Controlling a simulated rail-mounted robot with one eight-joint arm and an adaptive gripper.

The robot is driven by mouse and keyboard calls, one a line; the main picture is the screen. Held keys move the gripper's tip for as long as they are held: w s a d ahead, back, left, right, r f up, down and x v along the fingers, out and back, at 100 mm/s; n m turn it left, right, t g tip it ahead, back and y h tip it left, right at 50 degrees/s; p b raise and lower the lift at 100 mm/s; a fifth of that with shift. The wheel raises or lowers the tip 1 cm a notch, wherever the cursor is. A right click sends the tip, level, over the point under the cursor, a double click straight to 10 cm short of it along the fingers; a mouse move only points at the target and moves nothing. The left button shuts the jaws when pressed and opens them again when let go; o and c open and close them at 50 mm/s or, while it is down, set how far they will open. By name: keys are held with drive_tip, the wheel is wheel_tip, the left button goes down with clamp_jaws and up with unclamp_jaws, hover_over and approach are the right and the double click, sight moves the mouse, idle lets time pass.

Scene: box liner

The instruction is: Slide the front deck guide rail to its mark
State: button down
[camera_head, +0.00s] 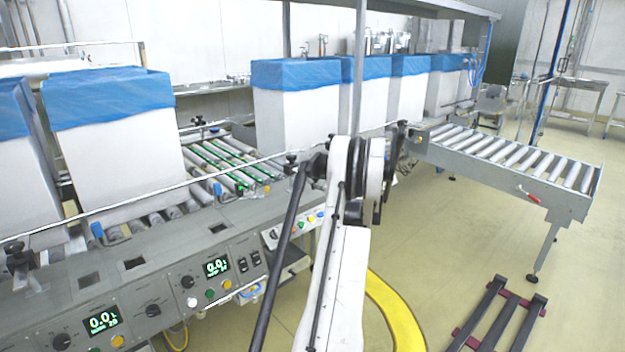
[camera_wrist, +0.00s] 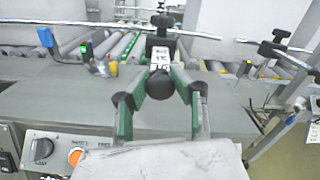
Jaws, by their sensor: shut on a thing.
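The front guide rail is a thin pale bar (camera_head: 115,211) running lengthwise above the roller deck. In the wrist view the rail (camera_wrist: 110,26) crosses near the top. Black clamps hold it. One has a dark post with a small white printed label (camera_wrist: 160,56) and a round black knob (camera_wrist: 159,86) facing me. My gripper (camera_wrist: 161,78) has its green-lined fingers on both sides of this knob and is shut on it. In the head view my arm hides the fingers and the knob. I cannot make out which mark belongs to the rail.
White boxes with blue liners (camera_head: 108,92) stand along the line. A control panel (camera_head: 150,300) with displays and knobs fronts the deck. Another black clamp (camera_wrist: 285,50) sits to the right in the wrist view.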

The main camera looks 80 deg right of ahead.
drive_tip(key=shift+v, duration=0.95)
drive_tip(key=c, duration=1.6)
unclamp_jaws()
drive_tip(key=shift+s, duration=0.15)
drive_tip(key=shift+o, duration=1.1)
drive_tip(key=v, duration=1.2)
